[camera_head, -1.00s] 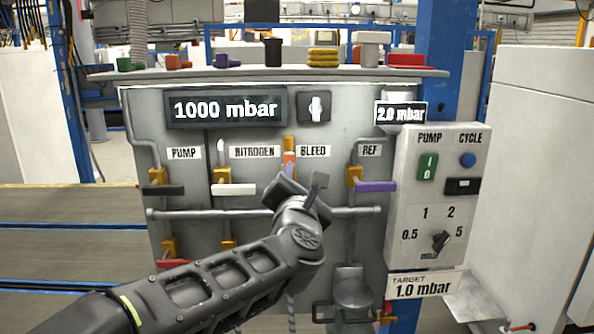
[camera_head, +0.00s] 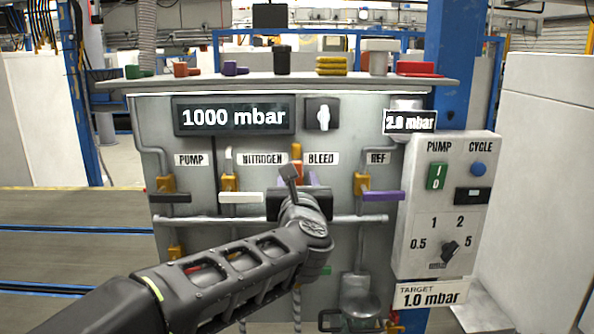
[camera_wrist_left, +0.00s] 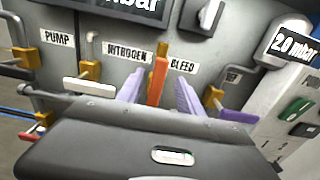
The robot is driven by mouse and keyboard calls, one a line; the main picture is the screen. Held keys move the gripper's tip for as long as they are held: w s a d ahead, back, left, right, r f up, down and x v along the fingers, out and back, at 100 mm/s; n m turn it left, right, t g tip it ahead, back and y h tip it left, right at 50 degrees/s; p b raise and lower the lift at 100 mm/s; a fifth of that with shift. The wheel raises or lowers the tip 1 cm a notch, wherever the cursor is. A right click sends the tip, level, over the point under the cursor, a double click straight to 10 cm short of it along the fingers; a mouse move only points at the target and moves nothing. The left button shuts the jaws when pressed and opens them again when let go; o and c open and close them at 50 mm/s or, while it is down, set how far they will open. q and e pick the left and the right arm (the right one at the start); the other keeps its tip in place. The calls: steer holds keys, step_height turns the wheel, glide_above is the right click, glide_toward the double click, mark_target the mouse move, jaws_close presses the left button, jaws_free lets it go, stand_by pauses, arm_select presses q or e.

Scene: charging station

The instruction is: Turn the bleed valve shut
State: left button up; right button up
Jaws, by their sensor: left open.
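The bleed valve has an upright orange-red handle (camera_wrist_left: 158,82) below a brass-coloured body (camera_wrist_left: 162,49), beside the BLEED label. In the head view its brass top (camera_head: 296,151) shows above my wrist, and its lower part is hidden. My left gripper (camera_wrist_left: 159,88) is open, with one pale purple finger to each side of the handle. I cannot tell whether either finger touches it. In the head view the gripper (camera_head: 302,178) is in front of the valve, mostly hidden by its own wrist. My right gripper is not in view.
The white nitrogen handle (camera_head: 241,197) lies level to the left, and the purple REF handle (camera_head: 382,196) lies level to the right. The black pump handle (camera_head: 170,198) is farther left. A horizontal pipe (camera_head: 355,219) runs below. The display (camera_head: 234,117) reads 1000 mbar.

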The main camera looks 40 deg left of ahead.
arm_select(q)
steer(key=p+x, duration=0.1)
steer(key=x, duration=0.4)
steer(key=shift+w+a, duration=0.2)
jaws_close()
stand_by(1.2)
